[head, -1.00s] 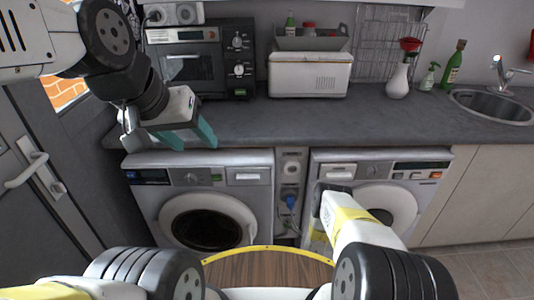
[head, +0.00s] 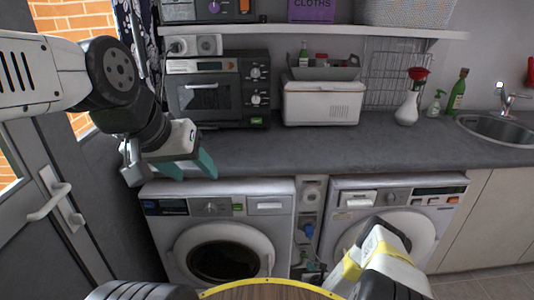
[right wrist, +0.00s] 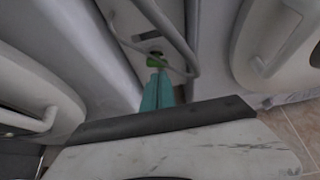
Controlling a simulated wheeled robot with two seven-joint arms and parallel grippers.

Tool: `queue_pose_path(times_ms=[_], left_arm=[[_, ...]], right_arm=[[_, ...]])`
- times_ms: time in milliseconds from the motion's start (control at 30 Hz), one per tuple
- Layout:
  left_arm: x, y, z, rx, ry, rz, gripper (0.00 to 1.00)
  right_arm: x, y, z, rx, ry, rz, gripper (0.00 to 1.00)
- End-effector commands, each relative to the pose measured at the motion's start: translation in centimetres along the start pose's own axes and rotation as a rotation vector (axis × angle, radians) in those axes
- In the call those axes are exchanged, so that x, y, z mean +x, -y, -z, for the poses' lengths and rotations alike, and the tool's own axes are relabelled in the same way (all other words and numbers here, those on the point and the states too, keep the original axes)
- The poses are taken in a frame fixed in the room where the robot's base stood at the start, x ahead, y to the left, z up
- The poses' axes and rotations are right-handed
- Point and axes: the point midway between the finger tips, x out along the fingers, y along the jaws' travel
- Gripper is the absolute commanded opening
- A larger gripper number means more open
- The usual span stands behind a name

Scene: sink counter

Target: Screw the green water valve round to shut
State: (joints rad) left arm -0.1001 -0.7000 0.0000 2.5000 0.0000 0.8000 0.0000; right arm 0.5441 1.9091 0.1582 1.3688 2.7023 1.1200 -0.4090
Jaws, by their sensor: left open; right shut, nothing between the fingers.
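The green valve (right wrist: 156,61) shows in the right wrist view, small, at a pipe fitting in the gap between two white machines, with a grey hose or pipe looping beside it. My right gripper (right wrist: 158,82) has its teal fingers together and empty, their tips just below the valve in the picture; I cannot tell if they touch it. In the head view my right forearm reaches toward the right washing machine, and its fingers are hidden. I cannot make out the valve there. My left gripper (head: 188,169) is open and empty in front of the counter's edge, above the left machine.
The left washing machine (head: 218,208) and right washing machine (head: 398,192) stand under the grey counter (head: 290,153). A narrow gap between them holds a blue fitting (head: 308,230) and hoses. A microwave (head: 217,88), white box (head: 323,103) and vase (head: 407,106) stand on the counter.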

Motion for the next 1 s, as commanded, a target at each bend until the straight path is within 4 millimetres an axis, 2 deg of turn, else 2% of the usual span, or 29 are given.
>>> queue_pose_path(times_ms=[600, 1000], left_arm=[[0.0, 0.0, 0.0, 0.0, 0.0, 0.0, 0.55], [0.0, 0.0, 0.0, 0.0, 0.0, 0.0, 0.55]], right_arm=[[5.5, 0.3, -3.1, 0.008, 0.005, 0.009, 0.0], [6.1, 0.3, -3.5, 0.008, 0.003, 0.009, 0.0]])
